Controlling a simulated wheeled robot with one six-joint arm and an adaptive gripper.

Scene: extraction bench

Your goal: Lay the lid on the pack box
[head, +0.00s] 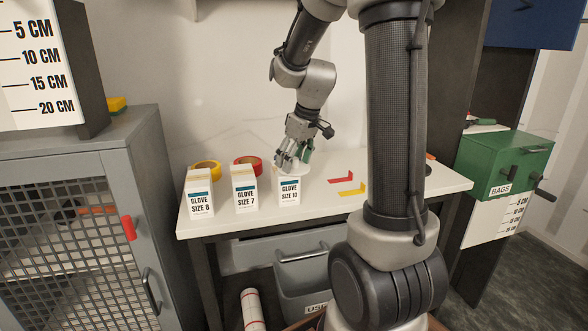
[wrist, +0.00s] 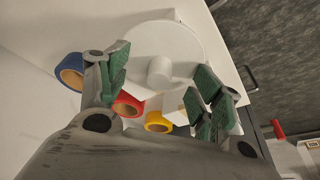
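The lid is a white round disc with a short knob. In the wrist view the lid (wrist: 183,42) lies ahead of my gripper (wrist: 163,65), with its knob (wrist: 159,72) between the green-padded fingers. The fingers are spread, with gaps on both sides of the knob. In the head view my gripper (head: 292,157) points down just above the lid (head: 296,168), behind the top of the white "Glove size 10" box (head: 289,190). That box hides what is under the lid. I cannot tell which thing is the pack box.
"Glove size 8" (head: 200,195) and "Glove size 7" (head: 245,190) boxes stand at the left on the white bench (head: 400,187). Yellow (head: 207,170) and red (head: 247,166) tape rolls lie behind. Red (head: 341,180) and yellow (head: 351,190) flat markers lie right of the boxes.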

